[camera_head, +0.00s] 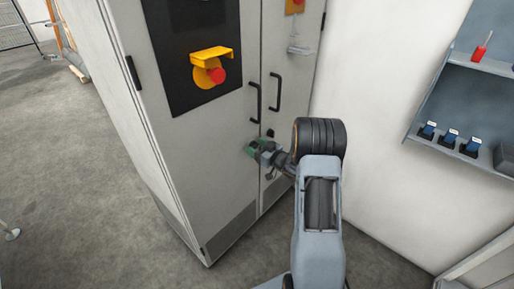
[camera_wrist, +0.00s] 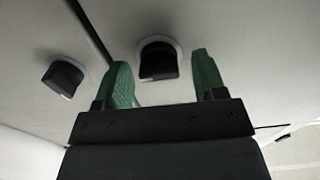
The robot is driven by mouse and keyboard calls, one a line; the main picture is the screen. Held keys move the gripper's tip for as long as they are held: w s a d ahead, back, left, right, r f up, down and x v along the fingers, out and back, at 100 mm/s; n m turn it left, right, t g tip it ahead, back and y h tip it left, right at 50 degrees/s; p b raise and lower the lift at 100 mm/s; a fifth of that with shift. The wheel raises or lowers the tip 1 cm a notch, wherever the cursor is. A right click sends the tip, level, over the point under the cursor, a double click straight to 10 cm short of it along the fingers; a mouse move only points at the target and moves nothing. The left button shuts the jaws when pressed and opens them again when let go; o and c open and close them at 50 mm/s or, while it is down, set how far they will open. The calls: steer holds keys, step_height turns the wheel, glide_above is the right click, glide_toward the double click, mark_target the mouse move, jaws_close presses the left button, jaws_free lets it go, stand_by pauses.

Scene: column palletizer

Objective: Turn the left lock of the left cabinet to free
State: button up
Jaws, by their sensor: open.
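The grey cabinet (camera_head: 205,150) stands left of centre in the head view, with two closed doors and black handles. My gripper (camera_head: 254,149) is at the left door, low beside the seam, and hides the lock there. In the wrist view my gripper (camera_wrist: 160,72) is open, its green fingers on either side of a black lock knob (camera_wrist: 158,62) on a round pale plate. The view seems turned over, so this looks like the left lock. Contact cannot be told. The other lock (camera_wrist: 63,78) lies across the seam; it also shows in the head view (camera_head: 270,133).
A yellow-and-red emergency switch (camera_head: 211,71) juts out from a black panel above my gripper. The left door handle (camera_head: 255,103) is just above it. A shelf (camera_head: 460,100) with small blue items hangs on the right wall.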

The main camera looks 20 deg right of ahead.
steer(key=v, duration=1.4)
steer(key=shift+p, duration=0.45)
steer(key=shift+w+a, duration=0.1)
